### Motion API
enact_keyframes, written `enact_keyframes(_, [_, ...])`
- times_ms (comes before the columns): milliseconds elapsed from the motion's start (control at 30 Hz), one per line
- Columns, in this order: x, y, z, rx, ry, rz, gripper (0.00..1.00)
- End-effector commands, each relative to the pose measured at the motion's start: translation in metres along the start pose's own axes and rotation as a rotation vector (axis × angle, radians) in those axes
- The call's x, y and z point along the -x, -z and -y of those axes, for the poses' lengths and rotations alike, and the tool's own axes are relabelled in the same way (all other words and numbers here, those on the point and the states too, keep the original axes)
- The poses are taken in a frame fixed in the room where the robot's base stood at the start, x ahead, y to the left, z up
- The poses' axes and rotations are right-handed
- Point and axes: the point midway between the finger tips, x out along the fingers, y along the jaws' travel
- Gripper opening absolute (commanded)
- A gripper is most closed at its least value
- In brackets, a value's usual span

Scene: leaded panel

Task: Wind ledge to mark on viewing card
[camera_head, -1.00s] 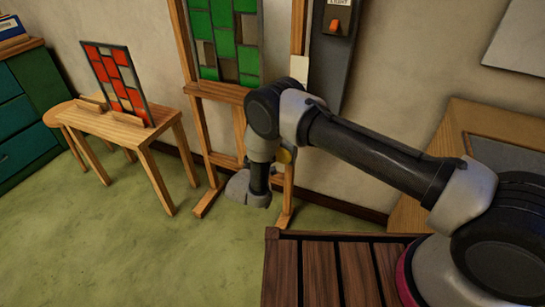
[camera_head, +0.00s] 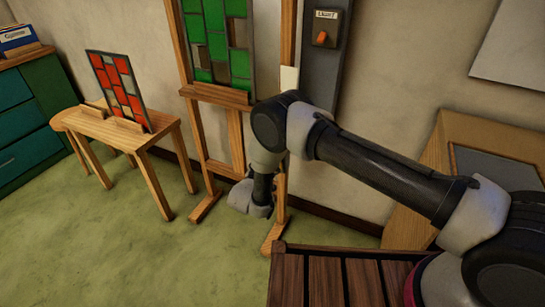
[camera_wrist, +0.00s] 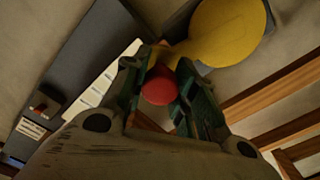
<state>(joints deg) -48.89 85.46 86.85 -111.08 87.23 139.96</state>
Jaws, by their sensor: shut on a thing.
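The wooden ledge (camera_head: 216,95) runs across the easel and bears a leaded panel of green panes (camera_head: 218,45). The pale viewing card (camera_head: 289,79) stands upright just right of the ledge; it also shows with faint lines in the wrist view (camera_wrist: 100,82). Its mark is too small to make out in the head view. My gripper (camera_head: 250,199) is low in front of the easel. In the wrist view my gripper (camera_wrist: 159,75) is shut on a red knob (camera_wrist: 158,90). The knob sits beside a yellow round crank part (camera_wrist: 225,32), which my arm hides in the head view.
A grey wall board with a light switch (camera_head: 322,38) stands right of the easel. A small wooden table (camera_head: 110,130) with a red panel (camera_head: 118,85) is at left. A slatted wooden top (camera_head: 322,280) is at front. Green floor is clear at left.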

Motion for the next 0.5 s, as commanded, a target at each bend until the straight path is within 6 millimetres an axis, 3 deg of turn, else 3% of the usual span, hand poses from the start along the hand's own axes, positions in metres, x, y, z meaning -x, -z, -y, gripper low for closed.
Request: enact_keyframes(500, [-0.0013,0.0022,0.0,-0.054,-0.008,-0.003,0.0])
